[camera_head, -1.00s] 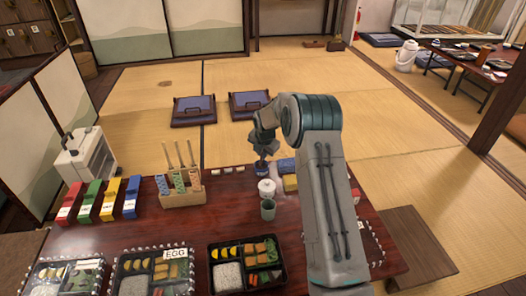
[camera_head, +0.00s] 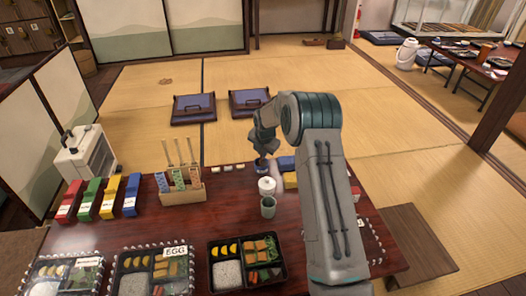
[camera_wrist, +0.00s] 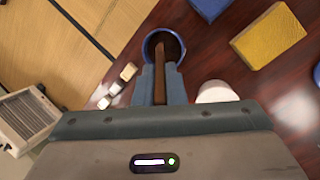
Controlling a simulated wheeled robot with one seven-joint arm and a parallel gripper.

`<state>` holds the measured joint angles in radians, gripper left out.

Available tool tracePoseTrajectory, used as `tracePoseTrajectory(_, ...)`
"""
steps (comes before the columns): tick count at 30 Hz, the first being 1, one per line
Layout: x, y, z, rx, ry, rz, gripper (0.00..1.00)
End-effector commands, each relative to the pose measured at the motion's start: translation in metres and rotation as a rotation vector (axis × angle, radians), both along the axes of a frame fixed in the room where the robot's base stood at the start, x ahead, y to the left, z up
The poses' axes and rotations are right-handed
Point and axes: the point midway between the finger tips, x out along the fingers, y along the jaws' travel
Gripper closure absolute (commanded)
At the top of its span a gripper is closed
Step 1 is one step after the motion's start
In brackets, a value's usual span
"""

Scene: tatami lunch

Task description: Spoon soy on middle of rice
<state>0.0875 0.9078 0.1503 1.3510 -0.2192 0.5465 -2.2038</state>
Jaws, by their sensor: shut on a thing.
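My gripper (camera_wrist: 160,85) is shut on a brown spoon (camera_wrist: 159,82). In the wrist view the spoon's far end reaches into a round blue-rimmed cup (camera_wrist: 147,46) with dark contents. How deep the spoon sits there is hard to tell. In the head view my gripper (camera_head: 262,153) hangs over the small blue cup (camera_head: 260,168) at the table's far side, and the spoon is hidden. White rice (camera_head: 227,275) fills the front left compartment of the black lunch box (camera_head: 282,247) near the table's front.
A white lidded pot (camera_head: 267,188) and a grey-green cup (camera_head: 268,208) stand between the blue cup and the lunch box. A wooden holder (camera_head: 182,194) is to the left. Two more lunch boxes stand at front left. Yellow (camera_wrist: 268,35) and blue blocks lie right of the cup.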

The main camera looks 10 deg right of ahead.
Motion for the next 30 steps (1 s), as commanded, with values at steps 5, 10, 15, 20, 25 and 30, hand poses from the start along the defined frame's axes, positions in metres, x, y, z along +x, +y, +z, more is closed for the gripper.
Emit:
tracePoseTrajectory(5, 0.0, 0.0, -0.003, 0.0, 0.0, 0.0, 1.0)
tracePoseTrajectory(10, 0.0, 0.0, -0.005, 0.0, 0.0, 0.0, 1.0)
tracePoseTrajectory(15, 0.0, 0.0, -0.007, 0.0, 0.0, -0.001, 1.0)
tracePoseTrajectory(20, 0.0, 0.0, -0.009, 0.0, 0.0, -0.001, 1.0)
tracePoseTrajectory(25, 0.0, 0.0, -0.011, 0.0, 0.0, -0.001, 1.0)
tracePoseTrajectory(30, 0.0, 0.0, -0.013, 0.0, 0.0, -0.001, 1.0)
